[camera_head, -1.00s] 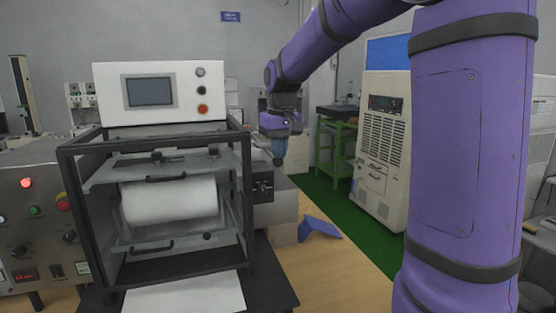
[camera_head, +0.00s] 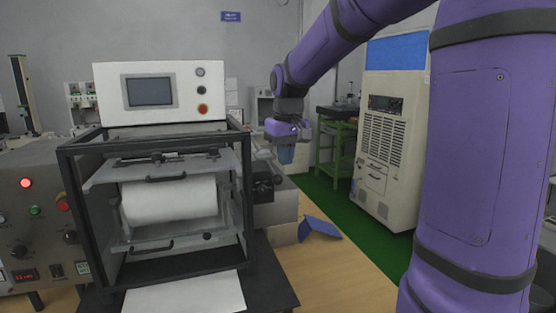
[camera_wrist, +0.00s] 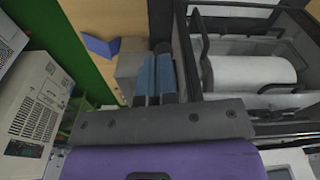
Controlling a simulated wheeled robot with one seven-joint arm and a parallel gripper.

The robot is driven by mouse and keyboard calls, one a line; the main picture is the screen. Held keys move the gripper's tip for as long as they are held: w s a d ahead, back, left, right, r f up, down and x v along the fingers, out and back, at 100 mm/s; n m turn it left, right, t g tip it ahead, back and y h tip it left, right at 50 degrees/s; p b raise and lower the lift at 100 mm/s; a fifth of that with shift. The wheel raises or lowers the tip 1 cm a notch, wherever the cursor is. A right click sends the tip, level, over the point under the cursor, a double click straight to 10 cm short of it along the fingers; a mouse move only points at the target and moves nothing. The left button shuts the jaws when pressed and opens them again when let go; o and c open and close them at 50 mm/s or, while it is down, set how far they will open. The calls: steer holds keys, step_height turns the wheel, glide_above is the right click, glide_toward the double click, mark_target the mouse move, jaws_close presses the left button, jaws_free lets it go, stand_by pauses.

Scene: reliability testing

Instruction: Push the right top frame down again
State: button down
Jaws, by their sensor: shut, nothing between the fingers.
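The machine is an open black box frame (camera_head: 247,190) with a white control box and screen on top. Inside it, a grey upper plate (camera_head: 105,174) with a black front handle (camera_head: 166,178) sits above a white roll (camera_head: 170,199). The roll also shows in the wrist view (camera_wrist: 250,70). My gripper (camera_head: 286,160) is just right of the frame's upper right side, pointing down. In the wrist view, its blue-padded fingers (camera_wrist: 154,62) are together and empty, beside the black frame (camera_wrist: 186,60). I cannot tell whether they touch it.
A grey block (camera_head: 284,208) with dark parts stands right of the frame, below my gripper. A blue angled piece (camera_head: 320,228) lies on the wooden table (camera_head: 345,275). A beige cabinet (camera_head: 385,145) stands on green floor farther right.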

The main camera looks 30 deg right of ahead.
step_height(320, 180, up, 11)
steer(key=s, duration=0.1)
steer(key=shift+f, duration=0.15)
stand_by(0.4)
stand_by(0.4)
steer(key=s+a+f+t, duration=0.1)
steer(key=s+a+f, duration=0.2)
steer(key=s, duration=0.4)
steer(key=s+a+f+t, duration=0.1)
steer(key=s+a+f, duration=0.2)
steer(key=s, duration=0.5)
steer(key=s+a+f+t, duration=0.2)
steer(key=s+a+f, duration=0.1)
steer(key=s, duration=0.4)
steer(key=shift+s+a+f+n, duration=0.15)
steer(key=shift+s+f+n, duration=0.25)
steer(key=shift+f, duration=0.2)
